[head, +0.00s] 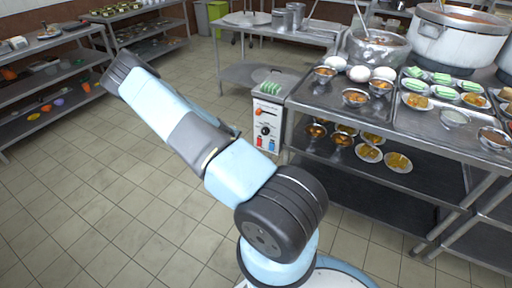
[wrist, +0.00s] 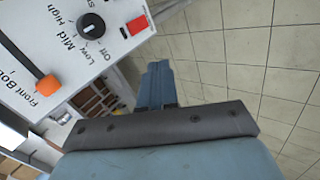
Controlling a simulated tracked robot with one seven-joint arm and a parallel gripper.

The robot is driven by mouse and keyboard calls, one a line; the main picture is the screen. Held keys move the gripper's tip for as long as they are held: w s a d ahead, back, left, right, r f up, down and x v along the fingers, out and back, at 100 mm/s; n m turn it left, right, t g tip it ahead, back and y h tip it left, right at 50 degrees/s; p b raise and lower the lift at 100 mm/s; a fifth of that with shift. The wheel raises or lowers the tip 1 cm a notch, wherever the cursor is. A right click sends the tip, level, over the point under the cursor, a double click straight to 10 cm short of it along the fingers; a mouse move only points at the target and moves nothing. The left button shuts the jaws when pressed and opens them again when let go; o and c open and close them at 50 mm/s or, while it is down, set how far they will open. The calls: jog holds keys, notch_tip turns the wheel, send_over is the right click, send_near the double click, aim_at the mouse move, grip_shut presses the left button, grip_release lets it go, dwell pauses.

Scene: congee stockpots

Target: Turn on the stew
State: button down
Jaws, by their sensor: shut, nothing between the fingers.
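A white control box (head: 267,122) stands at the left end of the metal counter, its front showing a black knob (head: 265,130), an orange lever (head: 262,112), a red switch (head: 259,141) and a blue switch (head: 272,145). In the wrist view the panel is turned on its side, with the black knob (wrist: 91,26) among the labels Off, Low, Mid and High. The orange lever (wrist: 48,85) and red switch (wrist: 137,25) also show there. My gripper (wrist: 157,72) is shut and empty, beside the panel and apart from the knob. My arm hides it in the head view.
A large steel pot (head: 376,48) and a white stockpot (head: 456,36) stand on the counter (head: 420,128) with several bowls and plates. Shelves (head: 50,82) stand along the left. The tiled floor (head: 90,190) is clear around my base.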

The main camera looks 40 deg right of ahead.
aim_at(259, 142)
jog(key=s+d+f+n+h, duration=0.1)
jog(key=d+f+n, duration=0.1)
jog(key=f, duration=0.4)
jog(key=shift+d+f+t, duration=0.15)
jog(key=shift+d+t, duration=0.15)
jog(key=shift+d, duration=0.55)
jog(key=shift+w+d+r+x, duration=0.1)
jog(key=shift+d+r+x, duration=0.2)
jog(key=shift+x, duration=1.9)
jog(key=shift+w+d+r+x, duration=0.1)
jog(key=shift+d+r+x, duration=0.15)
jog(key=shift+x, duration=1.95)
jog(key=shift+d+r+x, duration=0.25)
jog(key=shift+r+x, duration=0.05)
jog(key=shift+x, duration=1.85)
jog(key=shift+w+d+f, duration=0.1)
jog(key=shift+d, duration=0.05)
